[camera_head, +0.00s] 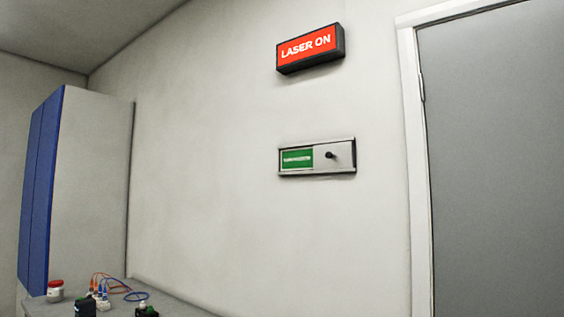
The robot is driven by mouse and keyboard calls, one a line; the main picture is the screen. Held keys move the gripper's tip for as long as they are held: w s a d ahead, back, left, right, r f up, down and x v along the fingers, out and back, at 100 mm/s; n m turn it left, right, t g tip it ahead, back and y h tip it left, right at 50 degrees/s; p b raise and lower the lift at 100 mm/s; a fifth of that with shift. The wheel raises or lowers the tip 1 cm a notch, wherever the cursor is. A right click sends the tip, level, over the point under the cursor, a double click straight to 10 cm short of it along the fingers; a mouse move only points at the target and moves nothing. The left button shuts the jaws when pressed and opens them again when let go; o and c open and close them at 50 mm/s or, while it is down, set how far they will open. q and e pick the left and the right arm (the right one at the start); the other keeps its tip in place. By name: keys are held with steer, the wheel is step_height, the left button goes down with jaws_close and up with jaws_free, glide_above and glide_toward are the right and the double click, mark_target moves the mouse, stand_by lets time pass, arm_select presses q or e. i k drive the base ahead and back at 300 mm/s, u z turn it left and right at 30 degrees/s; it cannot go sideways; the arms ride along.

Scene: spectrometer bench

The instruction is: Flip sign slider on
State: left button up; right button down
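The sign slider (317,158) is a flat silver panel fixed to the wall in the head view, right of centre. A green label (297,158) with small white text, too small to read, fills its left part. A small black knob (331,155) sticks out on the plain silver part to the right of the label. Above it on the wall is a red sign (310,48) in a dark housing that reads LASER ON. Neither of my grippers is in view.
A grey door (494,160) in a white frame (414,170) is at the right. A bench (180,308) at the lower left bears a red-lidded jar (55,291), dark devices (85,307) and looped cables (135,296). A blue-fronted cabinet (85,190) stands at the left.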

mark_target(334, 156)
steer(key=u, duration=0.05)
steer(key=i, duration=1)
